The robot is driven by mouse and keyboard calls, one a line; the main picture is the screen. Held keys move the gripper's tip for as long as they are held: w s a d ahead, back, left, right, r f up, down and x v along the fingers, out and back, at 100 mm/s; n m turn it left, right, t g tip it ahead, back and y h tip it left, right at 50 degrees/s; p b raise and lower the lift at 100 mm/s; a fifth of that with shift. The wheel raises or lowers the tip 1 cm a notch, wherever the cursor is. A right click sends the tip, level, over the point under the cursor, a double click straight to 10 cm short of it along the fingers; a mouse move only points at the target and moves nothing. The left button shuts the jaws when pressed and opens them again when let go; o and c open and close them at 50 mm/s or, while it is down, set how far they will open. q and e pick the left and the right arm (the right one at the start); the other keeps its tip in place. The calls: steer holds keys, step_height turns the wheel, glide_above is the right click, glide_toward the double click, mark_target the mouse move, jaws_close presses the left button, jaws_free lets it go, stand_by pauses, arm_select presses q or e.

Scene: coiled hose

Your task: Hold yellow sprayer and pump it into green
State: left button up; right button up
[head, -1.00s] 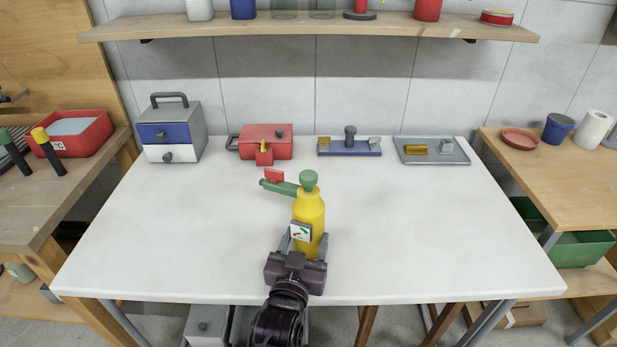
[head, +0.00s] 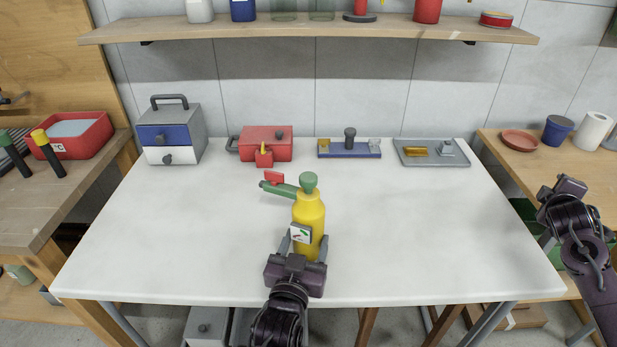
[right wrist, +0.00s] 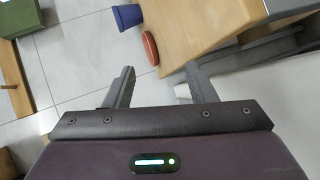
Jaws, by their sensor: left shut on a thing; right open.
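The yellow sprayer (head: 310,212) stands upright on the white table, near its front middle. It has a green knob (head: 309,181) on top, a green nozzle arm (head: 281,188) pointing left with a red piece (head: 274,177), and a gauge label on its front. My left gripper (head: 308,248) is shut around the lower body of the sprayer. My right gripper (head: 568,186) is at the right, beyond the table's right edge and apart from the sprayer. In the right wrist view its fingers (right wrist: 162,90) are spread with nothing between them.
A grey drawer box (head: 172,132), a red box (head: 266,143), a blue fixture (head: 349,147) and a grey tray (head: 432,153) line the table's back. A shelf (head: 310,27) hangs above. The side table (head: 560,165) is by my right arm.

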steer(key=w+a+t+y, duration=0.25)
steer(key=a+y, duration=0.25)
steer(key=a, duration=0.9)
steer(key=g+y, duration=0.1)
steer(key=y, duration=1.5)
glide_toward(315, 183)
steer(key=shift+m, duration=0.4)
steer(key=x, duration=1.1)
steer(key=shift+w+a, duration=0.2)
steer(key=shift+a, duration=0.05)
steer(key=shift+c, duration=0.3)
jaws_close()
